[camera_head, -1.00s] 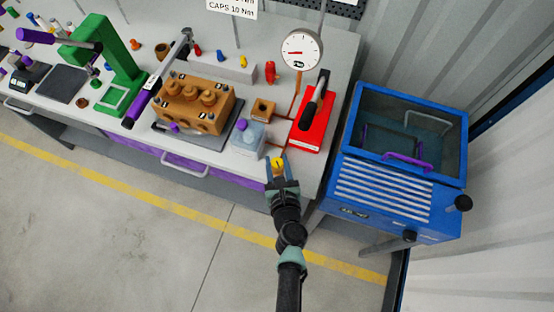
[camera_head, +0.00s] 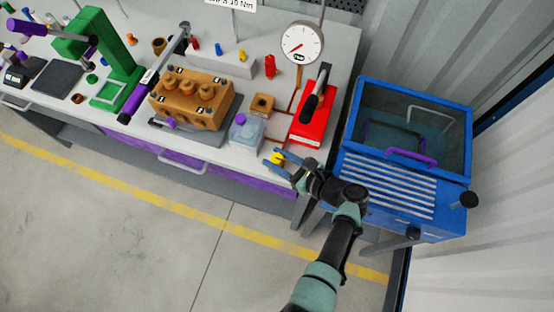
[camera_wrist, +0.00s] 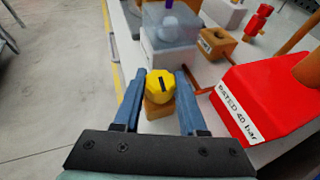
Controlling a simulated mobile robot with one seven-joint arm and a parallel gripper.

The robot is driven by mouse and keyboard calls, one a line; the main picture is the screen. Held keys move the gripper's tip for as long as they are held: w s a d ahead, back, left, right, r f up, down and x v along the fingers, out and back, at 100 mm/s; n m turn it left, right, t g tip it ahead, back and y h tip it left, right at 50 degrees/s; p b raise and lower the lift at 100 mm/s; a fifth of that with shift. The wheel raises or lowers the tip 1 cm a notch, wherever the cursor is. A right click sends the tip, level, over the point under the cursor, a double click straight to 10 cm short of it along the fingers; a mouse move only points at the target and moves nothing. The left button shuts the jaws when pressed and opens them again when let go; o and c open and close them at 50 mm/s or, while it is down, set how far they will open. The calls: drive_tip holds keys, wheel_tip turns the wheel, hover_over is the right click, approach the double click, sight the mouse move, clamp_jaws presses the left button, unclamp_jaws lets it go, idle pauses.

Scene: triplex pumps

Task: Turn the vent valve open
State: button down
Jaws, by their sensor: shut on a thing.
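The vent valve shows as a yellow knob (camera_head: 276,159) with a dark bar mark, at the front edge of the bench. In the wrist view the yellow knob (camera_wrist: 160,86) sits on a small orange-brown block (camera_wrist: 158,107), between my two blue fingers. My gripper (camera_head: 274,157) reaches in from the lower right and is shut on the knob. The dark bar on the knob runs roughly along the fingers in the wrist view. A round gauge (camera_head: 302,43) stands behind, its needle pointing to the lower left.
A clear tank (camera_head: 247,134) with a purple cap stands just behind left. A red hand pump (camera_head: 312,126), labelled "RATED 40 bar", is close on the right. A blue cabinet (camera_head: 390,185) stands right of the bench. The floor in front is clear.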

drive_tip(key=shift+f+n+g+y+b, duration=0.1)
drive_tip(key=shift+n+g+y+b, duration=0.3)
drive_tip(key=shift+n+b, duration=0.1)
drive_tip(key=shift+c, duration=2.3)
unclamp_jaws()
drive_tip(key=v, duration=1.3)
drive_tip(key=shift+w+b, duration=0.25)
drive_tip(key=shift+b, duration=0.1)
